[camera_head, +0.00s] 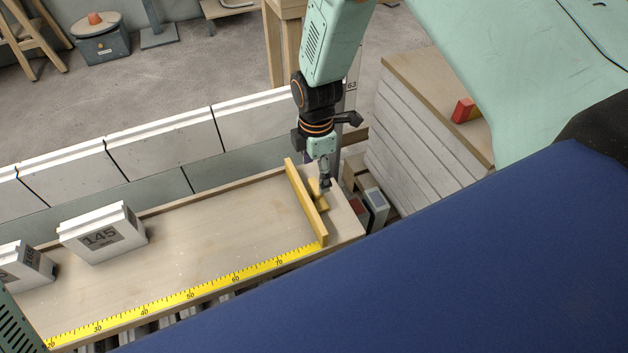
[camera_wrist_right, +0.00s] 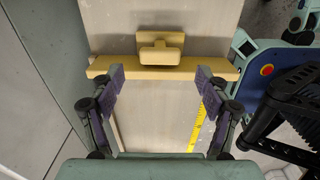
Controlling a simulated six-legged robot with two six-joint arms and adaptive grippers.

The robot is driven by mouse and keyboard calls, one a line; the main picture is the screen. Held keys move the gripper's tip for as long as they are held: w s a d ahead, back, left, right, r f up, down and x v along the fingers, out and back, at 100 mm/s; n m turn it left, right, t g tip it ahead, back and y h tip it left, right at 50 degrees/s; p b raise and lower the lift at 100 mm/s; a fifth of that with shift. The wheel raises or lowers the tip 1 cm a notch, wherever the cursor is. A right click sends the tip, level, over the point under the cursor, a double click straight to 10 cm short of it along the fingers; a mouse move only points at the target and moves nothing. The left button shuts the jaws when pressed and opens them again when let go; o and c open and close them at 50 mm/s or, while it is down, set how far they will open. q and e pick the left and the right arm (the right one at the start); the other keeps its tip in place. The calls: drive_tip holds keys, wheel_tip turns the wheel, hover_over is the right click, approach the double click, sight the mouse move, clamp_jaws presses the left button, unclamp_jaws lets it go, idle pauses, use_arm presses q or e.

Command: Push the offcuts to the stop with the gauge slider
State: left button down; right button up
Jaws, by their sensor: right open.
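The gauge slider is a yellow wooden bar (camera_head: 304,205) standing across the right part of a pale bench, with a small handle on its right side. In the right wrist view the bar (camera_wrist_right: 160,70) and its T-shaped handle (camera_wrist_right: 160,52) lie ahead of me. My right gripper (camera_head: 323,183) hangs by the handle; its open fingers (camera_wrist_right: 160,78) are spread wide with nothing between them. Two white offcuts lie well left of the slider: one marked 145 (camera_head: 105,236) and another (camera_head: 24,268) near the left edge. I cannot make out the stop. My left gripper is out of view.
A yellow measuring tape (camera_head: 190,295) runs along the bench's near edge. A row of white panels (camera_head: 160,145) stands behind the bench. A red block (camera_head: 463,110) sits on a stack at the right. The bench (camera_head: 215,225) is clear between slider and offcuts.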

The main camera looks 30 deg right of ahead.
sight(316, 186)
wheel_tip(316, 186, down, 4)
drive_tip(key=shift+f+b, duration=0.1)
drive_tip(key=shift+b, duration=0.5)
drive_tip(key=shift+c, duration=0.4)
clamp_jaws()
